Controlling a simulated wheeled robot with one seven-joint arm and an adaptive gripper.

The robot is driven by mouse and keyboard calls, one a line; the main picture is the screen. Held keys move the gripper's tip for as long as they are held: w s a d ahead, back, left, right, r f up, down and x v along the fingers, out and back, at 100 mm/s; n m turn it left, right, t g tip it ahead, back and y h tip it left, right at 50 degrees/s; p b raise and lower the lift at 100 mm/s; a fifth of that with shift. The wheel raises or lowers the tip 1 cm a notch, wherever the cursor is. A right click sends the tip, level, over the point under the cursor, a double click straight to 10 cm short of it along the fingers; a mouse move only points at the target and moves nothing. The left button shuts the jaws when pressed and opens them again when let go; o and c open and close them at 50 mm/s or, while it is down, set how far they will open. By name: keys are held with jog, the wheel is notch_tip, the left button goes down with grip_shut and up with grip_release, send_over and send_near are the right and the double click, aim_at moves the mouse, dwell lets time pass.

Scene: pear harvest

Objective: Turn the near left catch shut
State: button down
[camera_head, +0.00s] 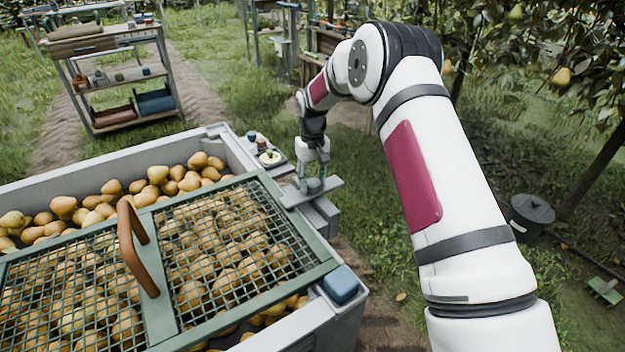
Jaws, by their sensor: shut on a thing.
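A large grey bin (340,325) full of pears stands at the lower left, with a green-framed mesh lid (290,290) over part of it. A brown arched handle (137,250) rises from the lid. My gripper (314,183) points down beside the bin's right side. It is shut on a small blue-grey part that appears to be the knob of a catch (328,185), a flat grey bar on a block outside the rim. The fingers partly hide the knob. I cannot tell from this view whether the catch is fully turned.
A blue block (341,284) sits on the bin's near right corner. A small tray (268,158) with little items is on the rim behind my gripper. A shelf rack (120,80) stands at the back left. A dark lidded bucket (531,215) and a tree are at the right.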

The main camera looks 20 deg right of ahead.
aim_at(312, 181)
dwell(0.4)
jog(key=c, duration=0.9)
grip_release()
jog(key=shift+c, duration=0.2)
jog(key=shift+r, duration=0.1)
notch_tip(312, 181, up, 12)
